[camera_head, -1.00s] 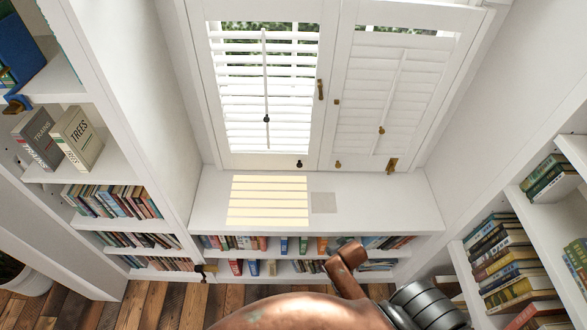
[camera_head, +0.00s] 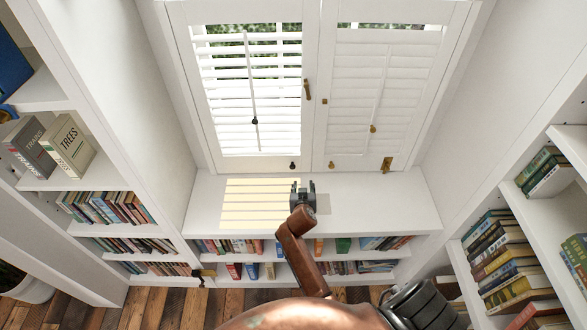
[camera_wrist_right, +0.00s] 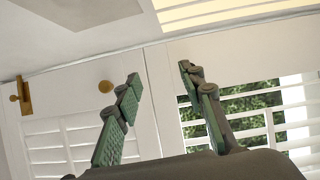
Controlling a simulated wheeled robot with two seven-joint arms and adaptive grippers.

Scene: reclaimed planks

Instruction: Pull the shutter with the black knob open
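The white shutter (camera_head: 250,95) with the black knob (camera_head: 292,165) is the left panel of the window and appears closed. The knob sits at its lower right corner. Its slats are tilted open. My right gripper (camera_head: 303,186) is open and empty, just below the black knob in the picture, with its fingertips apart from the shutter as far as I can tell. In the right wrist view my two green-padded fingers (camera_wrist_right: 160,78) are spread before the shutters; the shutter (camera_wrist_right: 255,120) shows beyond them, and the black knob cannot be made out. My left gripper is out of view.
The right shutter (camera_head: 385,85) has a brass knob (camera_head: 331,165) and a brass latch (camera_head: 387,164). A brass fitting (camera_head: 307,90) sits on the seam between panels. The white sill (camera_head: 390,205) is clear. Bookshelves (camera_head: 60,185) stand left and right.

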